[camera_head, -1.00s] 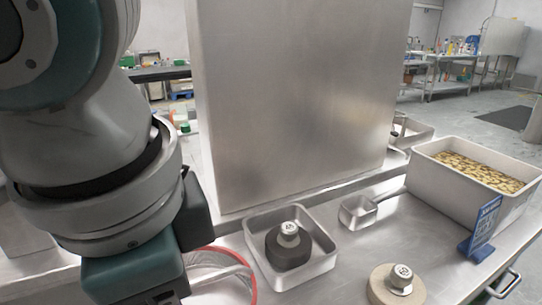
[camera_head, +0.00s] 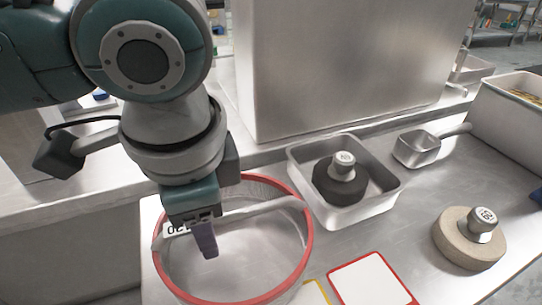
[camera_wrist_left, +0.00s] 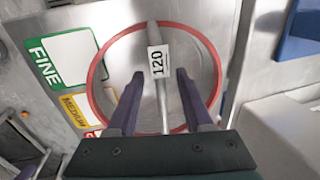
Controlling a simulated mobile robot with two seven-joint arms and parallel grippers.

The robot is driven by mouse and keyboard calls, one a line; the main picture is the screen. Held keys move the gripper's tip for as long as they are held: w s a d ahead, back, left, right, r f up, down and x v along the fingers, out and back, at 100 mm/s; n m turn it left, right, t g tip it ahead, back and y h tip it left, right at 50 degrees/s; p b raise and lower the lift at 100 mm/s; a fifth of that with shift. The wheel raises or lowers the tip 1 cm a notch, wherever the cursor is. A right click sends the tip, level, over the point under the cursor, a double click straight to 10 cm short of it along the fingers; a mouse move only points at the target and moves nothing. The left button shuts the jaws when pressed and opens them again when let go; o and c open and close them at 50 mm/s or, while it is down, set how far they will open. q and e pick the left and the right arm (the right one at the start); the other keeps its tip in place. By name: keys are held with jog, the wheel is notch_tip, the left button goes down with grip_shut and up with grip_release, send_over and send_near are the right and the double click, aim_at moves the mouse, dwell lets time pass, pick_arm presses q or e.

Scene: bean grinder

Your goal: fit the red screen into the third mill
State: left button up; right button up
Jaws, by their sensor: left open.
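The red screen (camera_head: 272,206) is a round sieve with a red rim and a bar across it, and it lies on the steel table at lower centre-left. In the left wrist view the bar of the red screen (camera_wrist_left: 160,38) bears a white tag reading 120. My left gripper (camera_head: 205,238) points down over the screen. In the wrist view my left gripper (camera_wrist_left: 160,76) is open, with one purple finger on each side of the bar. Whether the fingers touch it cannot be told. I cannot make out a third mill. My right gripper is not in view.
A tray (camera_head: 386,200) holds a dark weighted disc (camera_head: 338,186). A scoop (camera_head: 416,150) and a beige disc (camera_head: 463,246) stand to the right. A green FINE card (camera_wrist_left: 52,62), yellow MEDIUM card (camera_wrist_left: 72,104) and red-edged card (camera_head: 370,280) lie flat. A tall steel box (camera_head: 345,70) stands behind.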

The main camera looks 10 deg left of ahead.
pick_arm(q)
jog(key=shift+f, duration=0.3)
grip_shut()
jog(key=shift+w, duration=0.1)
dwell(1.1)
